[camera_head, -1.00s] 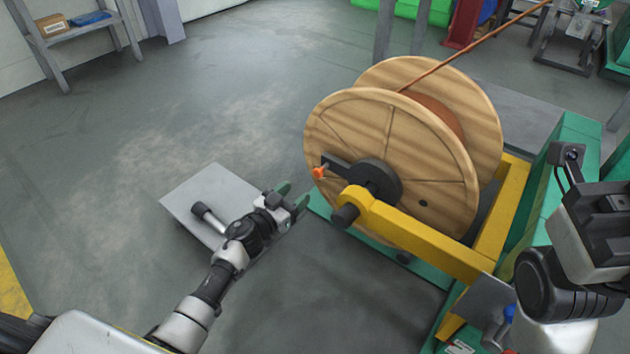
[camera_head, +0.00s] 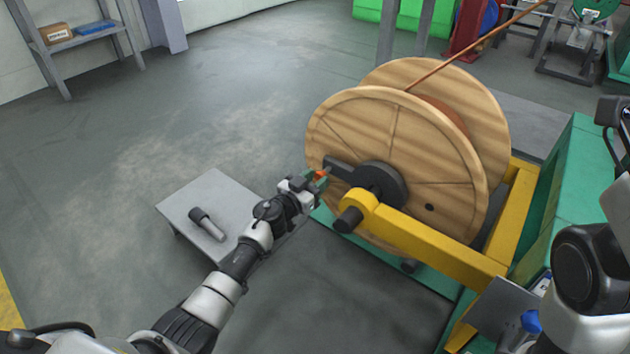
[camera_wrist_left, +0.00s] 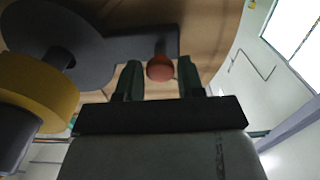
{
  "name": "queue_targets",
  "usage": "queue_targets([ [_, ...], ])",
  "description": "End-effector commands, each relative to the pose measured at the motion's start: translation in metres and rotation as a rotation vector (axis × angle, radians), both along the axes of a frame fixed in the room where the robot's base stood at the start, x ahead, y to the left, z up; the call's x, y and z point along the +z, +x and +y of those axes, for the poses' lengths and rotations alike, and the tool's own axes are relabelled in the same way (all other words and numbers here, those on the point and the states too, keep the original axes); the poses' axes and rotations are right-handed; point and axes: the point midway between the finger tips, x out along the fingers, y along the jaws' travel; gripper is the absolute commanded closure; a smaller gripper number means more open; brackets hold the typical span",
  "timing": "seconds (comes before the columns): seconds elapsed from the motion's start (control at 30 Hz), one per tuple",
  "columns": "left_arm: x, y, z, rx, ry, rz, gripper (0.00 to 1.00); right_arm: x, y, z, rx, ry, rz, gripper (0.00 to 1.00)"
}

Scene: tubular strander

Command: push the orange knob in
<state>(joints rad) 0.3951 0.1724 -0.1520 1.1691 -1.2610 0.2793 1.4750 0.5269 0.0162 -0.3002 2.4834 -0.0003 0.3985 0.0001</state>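The orange knob (camera_head: 321,174) sits at the end of a dark arm (camera_head: 340,167) on the near face of a wooden reel (camera_head: 430,160). In the left wrist view the knob (camera_wrist_left: 160,67) shows as a rounded orange-red end on a short stem. My left gripper (camera_head: 316,180) is at the knob, with its green fingers (camera_wrist_left: 158,80) apart, one on each side of it. A gap shows between each finger and the knob. The right gripper is out of the head view; only part of my right arm shows at the right edge.
A yellow frame (camera_head: 440,243) holds the reel's hub. A grey low table (camera_head: 185,200) with a dark cylindrical tool (camera_head: 207,223) stands left of my left arm. A green machine body (camera_head: 570,180) stands at the right. Open floor lies to the left.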

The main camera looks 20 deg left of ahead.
Motion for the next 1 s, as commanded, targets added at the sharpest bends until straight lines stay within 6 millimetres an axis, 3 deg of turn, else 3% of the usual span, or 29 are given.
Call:
queue_targets([
  [0.03, 0.000, 0.000, 0.000, 0.000, 0.000, 0.000, 0.70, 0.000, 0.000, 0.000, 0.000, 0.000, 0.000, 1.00],
  [0.23, 0.000, 0.000, 0.000, 0.000, 0.000, 0.000, 1.00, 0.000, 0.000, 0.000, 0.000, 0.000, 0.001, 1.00],
  [0.4, 0.000, 0.002, -0.001, 0.000, 0.000, 0.000, 1.00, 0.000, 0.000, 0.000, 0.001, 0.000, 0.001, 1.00],
  [0.7, 0.000, 0.025, -0.009, 0.000, 0.000, -0.001, 1.00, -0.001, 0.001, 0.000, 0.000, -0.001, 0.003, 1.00],
  [0.97, 0.002, 0.026, -0.009, 0.003, 0.000, -0.003, 1.00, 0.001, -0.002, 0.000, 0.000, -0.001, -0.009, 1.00],
  [1.0, 0.002, 0.026, -0.008, 0.003, 0.000, -0.003, 0.66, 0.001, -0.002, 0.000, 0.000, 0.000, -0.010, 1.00],
])
